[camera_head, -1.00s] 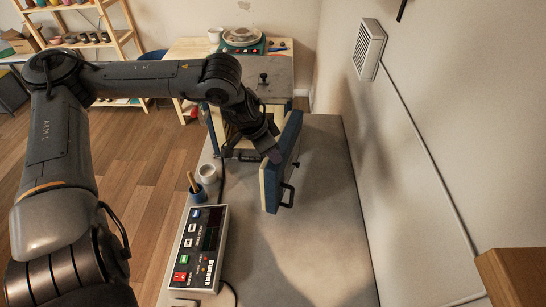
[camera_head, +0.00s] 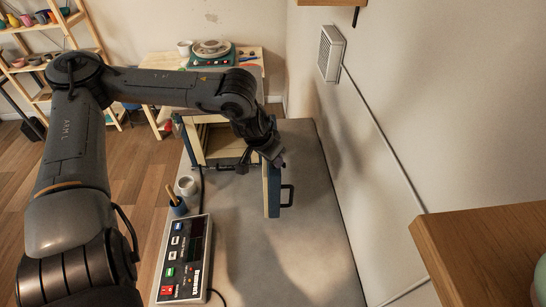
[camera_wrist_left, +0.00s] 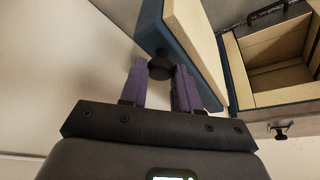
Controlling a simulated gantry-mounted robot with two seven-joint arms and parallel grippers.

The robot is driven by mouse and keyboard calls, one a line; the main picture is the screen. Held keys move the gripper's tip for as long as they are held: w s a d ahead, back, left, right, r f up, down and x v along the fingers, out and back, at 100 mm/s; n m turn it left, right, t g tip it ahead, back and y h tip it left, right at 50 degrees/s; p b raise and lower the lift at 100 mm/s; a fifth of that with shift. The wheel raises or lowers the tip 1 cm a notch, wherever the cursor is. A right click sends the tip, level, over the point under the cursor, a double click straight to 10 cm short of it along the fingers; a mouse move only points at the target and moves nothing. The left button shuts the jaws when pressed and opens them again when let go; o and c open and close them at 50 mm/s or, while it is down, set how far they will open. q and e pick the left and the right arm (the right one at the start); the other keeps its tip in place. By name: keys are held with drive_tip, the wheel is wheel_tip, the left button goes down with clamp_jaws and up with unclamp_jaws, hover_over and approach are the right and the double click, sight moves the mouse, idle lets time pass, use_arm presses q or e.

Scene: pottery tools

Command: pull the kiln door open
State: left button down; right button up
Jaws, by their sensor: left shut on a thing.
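The kiln (camera_head: 192,146) stands on the grey table with its front open and its cream interior showing, also in the left wrist view (camera_wrist_left: 240,75). Its door (camera_head: 273,192), blue outside and cream inside, is swung out to the right and seen nearly edge-on, with a black handle (camera_head: 288,196) on its blue face. My left gripper (camera_head: 276,158) is at the door's upper part. In the left wrist view, its purple fingers (camera_wrist_left: 160,80) are on either side of a black knob (camera_wrist_left: 160,63) on the blue door (camera_wrist_left: 172,38). My right gripper is not in view.
A control box (camera_head: 184,262) with coloured buttons and a cup (camera_head: 187,185) stand left of the door on the grey table (camera_head: 300,255). A wall with a vent (camera_head: 331,53) rises at the right. A wooden edge (camera_head: 440,262) juts in at lower right.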

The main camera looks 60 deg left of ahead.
use_arm(q)
drive_tip(key=c, duration=0.8)
unclamp_jaws()
drive_tip(key=shift+r, duration=0.1)
drive_tip(key=shift+s+r, duration=0.2)
drive_tip(key=shift+r, duration=0.35)
drive_tip(key=shift+v, duration=4.75)
drive_tip(key=shift+f, duration=0.1)
